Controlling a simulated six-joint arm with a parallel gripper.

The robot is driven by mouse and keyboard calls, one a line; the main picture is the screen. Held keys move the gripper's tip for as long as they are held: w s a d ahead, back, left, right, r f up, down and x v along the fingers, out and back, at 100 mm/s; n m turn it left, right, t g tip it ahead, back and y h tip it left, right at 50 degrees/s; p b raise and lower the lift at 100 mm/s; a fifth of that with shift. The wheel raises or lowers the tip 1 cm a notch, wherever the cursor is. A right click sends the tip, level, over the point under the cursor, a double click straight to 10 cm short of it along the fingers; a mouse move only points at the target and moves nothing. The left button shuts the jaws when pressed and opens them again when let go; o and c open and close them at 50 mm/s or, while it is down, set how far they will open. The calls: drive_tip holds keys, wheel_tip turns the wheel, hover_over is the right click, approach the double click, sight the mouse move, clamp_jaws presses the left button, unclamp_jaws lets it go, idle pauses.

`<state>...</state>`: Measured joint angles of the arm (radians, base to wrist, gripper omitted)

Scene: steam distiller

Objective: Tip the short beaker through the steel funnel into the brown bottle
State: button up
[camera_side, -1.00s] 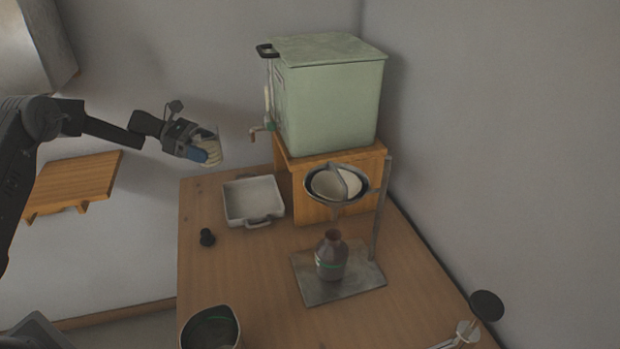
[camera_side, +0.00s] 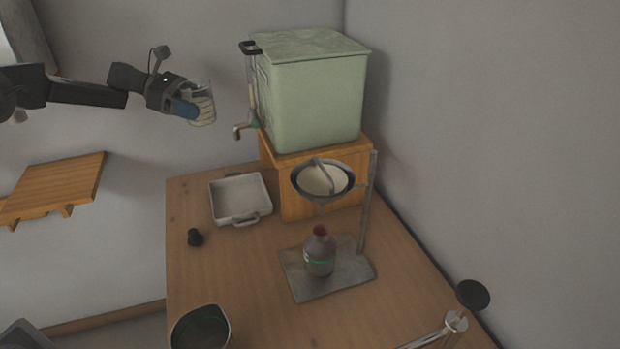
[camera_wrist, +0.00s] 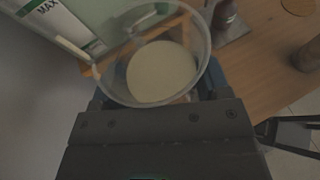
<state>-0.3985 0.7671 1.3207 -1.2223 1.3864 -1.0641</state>
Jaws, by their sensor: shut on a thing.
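My gripper (camera_side: 190,108) is shut on the short beaker (camera_side: 206,106), a clear glass holding pale liquid, and holds it in the air left of the green tank. In the wrist view the beaker (camera_wrist: 160,72) is seen from above, with the pale liquid inside. The steel funnel (camera_side: 323,180) sits in a ring on a stand, with a pale lining and a bar across it.
The green tank (camera_side: 308,95) with a tap (camera_side: 243,131) stands on a wooden box (camera_side: 308,200). The stand's post (camera_side: 366,205) rises right of the funnel.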

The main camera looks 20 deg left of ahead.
drive_tip(key=s+d+r, duration=0.1)
drive_tip(key=s+d, duration=0.2)
drive_tip(key=d, duration=0.8)
drive_tip(key=s+d+r, duration=0.2)
drive_tip(key=s+d, duration=0.1)
drive_tip(key=d, duration=0.7)
drive_tip(key=s+d+f, duration=0.2)
drive_tip(key=s+d, duration=0.4)
drive_tip(key=s, duration=0.2)
drive_tip(key=s+d+f, duration=0.2)
drive_tip(key=s+d, duration=0.3)
drive_tip(key=s, duration=0.4)
drive_tip(key=shift+w+f, duration=0.15)
drive_tip(key=shift+f, duration=1.15)
drive_tip(key=shift+w+f, duration=0.15)
drive_tip(key=shift+f, duration=1.15)
drive_tip(key=shift+w+r, duration=0.15)
